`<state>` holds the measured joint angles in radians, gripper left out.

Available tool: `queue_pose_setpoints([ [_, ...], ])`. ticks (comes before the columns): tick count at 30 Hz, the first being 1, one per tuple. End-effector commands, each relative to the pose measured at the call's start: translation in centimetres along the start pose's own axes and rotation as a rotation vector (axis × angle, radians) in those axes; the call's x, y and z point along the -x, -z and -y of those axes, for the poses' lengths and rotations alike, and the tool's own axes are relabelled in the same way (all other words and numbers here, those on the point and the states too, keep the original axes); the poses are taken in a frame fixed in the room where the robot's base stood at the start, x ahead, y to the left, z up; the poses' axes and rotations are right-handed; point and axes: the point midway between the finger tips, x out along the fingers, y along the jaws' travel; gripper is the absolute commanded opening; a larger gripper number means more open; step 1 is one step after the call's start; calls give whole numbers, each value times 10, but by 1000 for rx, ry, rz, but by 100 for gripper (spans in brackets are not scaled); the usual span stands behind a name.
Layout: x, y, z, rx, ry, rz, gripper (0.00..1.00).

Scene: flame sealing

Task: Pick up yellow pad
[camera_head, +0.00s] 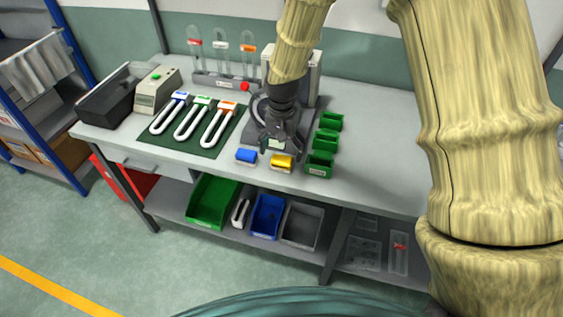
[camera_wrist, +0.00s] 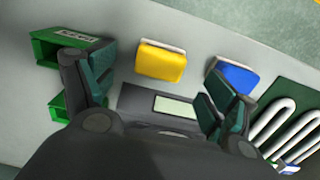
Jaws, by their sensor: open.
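The yellow pad (camera_head: 281,162) lies on the workbench near its front edge, between a blue pad (camera_head: 246,156) and the green bins. In the wrist view the yellow pad (camera_wrist: 160,61) is a yellow block with a pale back edge, beyond and between my fingers. My gripper (camera_head: 276,138) is open and empty, above the grey machine base just behind the yellow pad. In the wrist view my open gripper (camera_wrist: 160,90) has its two dark green fingers wide apart. The blue pad (camera_wrist: 236,77) is beyond the right finger. Nothing is between the fingers.
Several green bins (camera_head: 320,163) stand close right of the yellow pad. A dark green mat (camera_head: 163,138) with white U-shaped tubes lies to the left. A grey machine (camera_head: 305,75) stands behind my gripper.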

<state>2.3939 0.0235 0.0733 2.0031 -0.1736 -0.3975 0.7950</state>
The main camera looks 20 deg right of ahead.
Motion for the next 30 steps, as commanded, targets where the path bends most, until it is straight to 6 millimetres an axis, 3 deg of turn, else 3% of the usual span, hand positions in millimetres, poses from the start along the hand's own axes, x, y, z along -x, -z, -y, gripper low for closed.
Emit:
queue_pose_setpoints([
  [15,-42,-2,1,3,-2,2,86],
  [27,-50,-2,1,3,-1,1,86],
  [28,-50,-2,1,3,-1,1,84],
  [30,-50,-2,1,3,-1,1,71],
])
